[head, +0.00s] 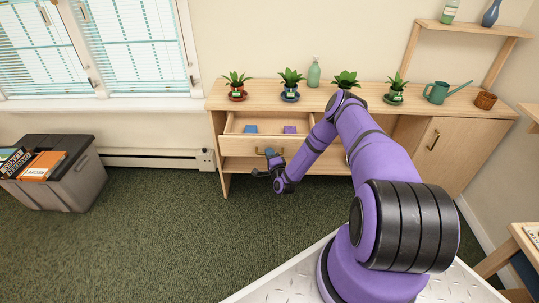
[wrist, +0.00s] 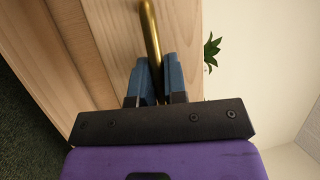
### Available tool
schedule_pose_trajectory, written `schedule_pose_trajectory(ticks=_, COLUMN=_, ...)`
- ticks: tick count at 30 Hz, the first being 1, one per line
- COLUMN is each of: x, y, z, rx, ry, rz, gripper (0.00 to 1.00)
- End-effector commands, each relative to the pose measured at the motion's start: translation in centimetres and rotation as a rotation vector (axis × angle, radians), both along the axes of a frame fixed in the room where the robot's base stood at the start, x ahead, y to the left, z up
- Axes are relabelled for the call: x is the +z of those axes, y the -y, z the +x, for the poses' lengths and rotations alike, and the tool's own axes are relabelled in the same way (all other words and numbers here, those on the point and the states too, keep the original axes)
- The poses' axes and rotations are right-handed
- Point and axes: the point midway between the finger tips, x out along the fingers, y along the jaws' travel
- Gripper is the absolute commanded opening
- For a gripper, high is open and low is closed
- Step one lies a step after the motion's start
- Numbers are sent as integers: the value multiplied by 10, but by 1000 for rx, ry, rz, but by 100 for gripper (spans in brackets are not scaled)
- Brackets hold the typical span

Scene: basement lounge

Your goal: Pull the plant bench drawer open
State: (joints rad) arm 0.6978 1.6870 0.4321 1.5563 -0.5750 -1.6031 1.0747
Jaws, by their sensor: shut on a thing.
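The plant bench (head: 375,97) is light wood and stands against the wall. Its drawer (head: 236,147), on the left side under the top, stands partly open, and its inside shows. A brass handle (wrist: 150,32) is on the drawer front. My gripper (head: 268,153) is at the drawer front in the head view. In the wrist view, the blue fingers of my gripper (wrist: 155,75) are shut on the handle, one on each side of it. A blue item (head: 250,129) and a purple item (head: 290,129) lie in the drawer.
Several potted plants and a green bottle (head: 314,73) stand on the bench top, with a watering can (head: 437,93) at the right. A grey bin (head: 62,185) with books stands at the far left. The green carpet (head: 165,225) before the drawer is clear.

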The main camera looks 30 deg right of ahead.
Motion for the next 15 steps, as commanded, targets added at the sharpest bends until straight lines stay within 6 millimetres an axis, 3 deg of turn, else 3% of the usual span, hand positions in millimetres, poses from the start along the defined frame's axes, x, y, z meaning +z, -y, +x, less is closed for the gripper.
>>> schedule_pose_trajectory(ticks=9, x=-1, y=1, z=-1, rx=-1, ry=-1, rz=-1, gripper=0)
schedule_pose_trajectory(ticks=10, x=-1, y=1, z=-1, rx=-1, ry=-1, rz=-1, gripper=15)
schedule_pose_trajectory(ticks=13, x=-1, y=1, z=0, rx=-1, ry=-1, rz=-1, gripper=37)
schedule_pose_trajectory(ticks=15, x=0, y=1, z=0, rx=-1, ry=-1, rz=-1, gripper=37)
